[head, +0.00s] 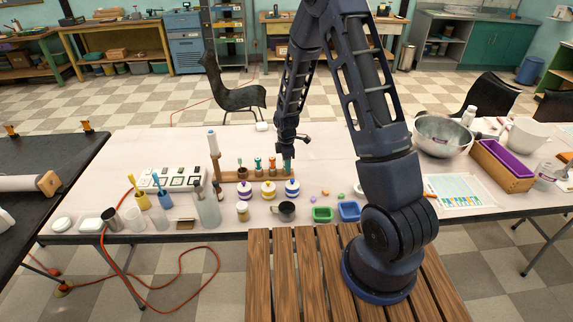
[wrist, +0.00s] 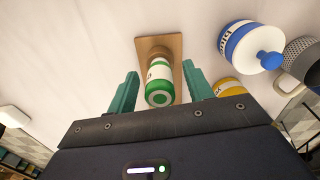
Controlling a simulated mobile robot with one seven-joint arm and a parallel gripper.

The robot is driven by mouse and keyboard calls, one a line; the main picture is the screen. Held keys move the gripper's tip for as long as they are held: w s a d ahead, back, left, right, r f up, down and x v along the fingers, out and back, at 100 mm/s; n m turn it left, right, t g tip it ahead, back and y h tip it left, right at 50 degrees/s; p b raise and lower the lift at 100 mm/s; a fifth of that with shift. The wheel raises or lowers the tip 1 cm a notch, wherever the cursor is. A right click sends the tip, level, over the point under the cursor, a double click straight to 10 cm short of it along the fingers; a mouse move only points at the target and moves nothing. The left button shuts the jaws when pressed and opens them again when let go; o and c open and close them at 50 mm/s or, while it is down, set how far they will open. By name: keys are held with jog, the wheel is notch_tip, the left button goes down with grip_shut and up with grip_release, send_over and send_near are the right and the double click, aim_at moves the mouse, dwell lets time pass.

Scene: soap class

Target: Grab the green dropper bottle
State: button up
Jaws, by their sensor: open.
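The green dropper bottle (wrist: 158,99) shows in the wrist view as a white-labelled bottle with green bands and a green ring at its near end. It is at the wooden rack (wrist: 172,47). My gripper (wrist: 158,80) is open, with one teal finger on each side of the bottle and a gap visible on both sides. In the head view my gripper (head: 288,158) points down at the right end of the wooden rack (head: 228,176); the bottle there is largely hidden by it or too small to make out.
Other small bottles (head: 257,164) stand along the rack to the left. White jars with blue (head: 292,189) and yellow (head: 268,190) bands and a dark mug (head: 285,211) stand in front. Green (head: 322,214) and blue trays (head: 349,211) sit nearer right. The table behind the rack is mostly clear.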

jog(key=shift+c, duration=0.4)
jog(key=c, duration=1)
jog(key=shift+o, duration=0.2)
